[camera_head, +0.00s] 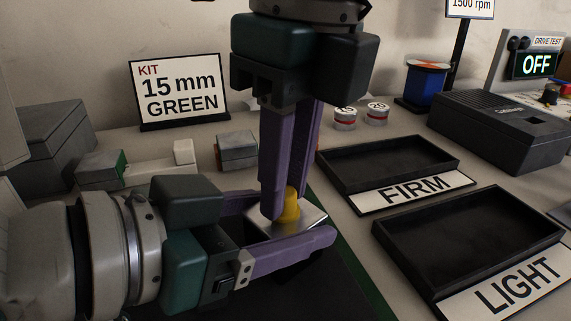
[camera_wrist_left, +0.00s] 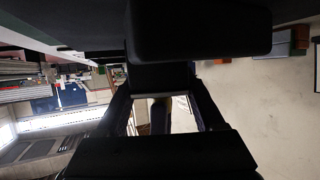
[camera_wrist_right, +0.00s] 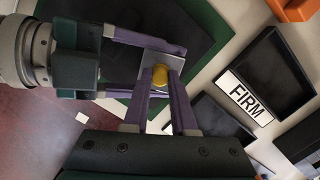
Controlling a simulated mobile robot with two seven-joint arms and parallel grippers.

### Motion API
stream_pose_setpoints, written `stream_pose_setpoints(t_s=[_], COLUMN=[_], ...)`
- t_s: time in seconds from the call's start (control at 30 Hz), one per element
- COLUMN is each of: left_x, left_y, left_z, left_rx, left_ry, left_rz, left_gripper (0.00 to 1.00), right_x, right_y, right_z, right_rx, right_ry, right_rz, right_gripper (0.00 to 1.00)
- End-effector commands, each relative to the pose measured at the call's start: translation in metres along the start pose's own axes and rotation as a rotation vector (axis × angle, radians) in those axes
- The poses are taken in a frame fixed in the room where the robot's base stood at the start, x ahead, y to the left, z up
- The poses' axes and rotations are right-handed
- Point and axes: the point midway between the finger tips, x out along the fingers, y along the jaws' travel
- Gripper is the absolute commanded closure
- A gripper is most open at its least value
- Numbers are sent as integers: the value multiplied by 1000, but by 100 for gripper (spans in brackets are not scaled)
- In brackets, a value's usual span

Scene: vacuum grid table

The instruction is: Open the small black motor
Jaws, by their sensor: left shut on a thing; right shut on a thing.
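A silver square-topped block (camera_head: 313,216) with a rounded yellow piece (camera_head: 291,207) on top stands over the dark mat. My left gripper (camera_head: 298,220) comes in from the left, its purple fingers shut on the sides of the silver block. My right gripper (camera_head: 287,202) points down from above, its fingers shut on the yellow piece. In the right wrist view the yellow piece (camera_wrist_right: 160,75) sits between the right fingers, above the silver top (camera_wrist_right: 174,60). In the left wrist view a bright surface (camera_wrist_left: 183,113) shows between dark fingers. No clearly black motor body is visible; the block's lower part is hidden.
Black trays labelled FIRM (camera_head: 390,160) and LIGHT (camera_head: 465,235) lie to the right. A "KIT 15 mm GREEN" sign (camera_head: 180,90) stands behind left. Grey blocks (camera_head: 238,150), two small round weights (camera_head: 376,114), a dark box (camera_head: 500,128) and an OFF display (camera_head: 536,64) stand at the back.

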Motion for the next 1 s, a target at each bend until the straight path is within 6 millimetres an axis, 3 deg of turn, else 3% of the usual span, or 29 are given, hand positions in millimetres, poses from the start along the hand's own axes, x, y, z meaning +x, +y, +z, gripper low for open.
stream_pose_setpoints(t_s=[1.0], left_x=[0], left_y=[0], left_z=[0], left_rx=[0], left_ry=[-1], left_rz=[0], left_gripper=[100], right_x=[-6], right_y=[0], right_z=[1], right_rx=[0], right_ry=[-1], right_rz=[-1], right_gripper=[100])
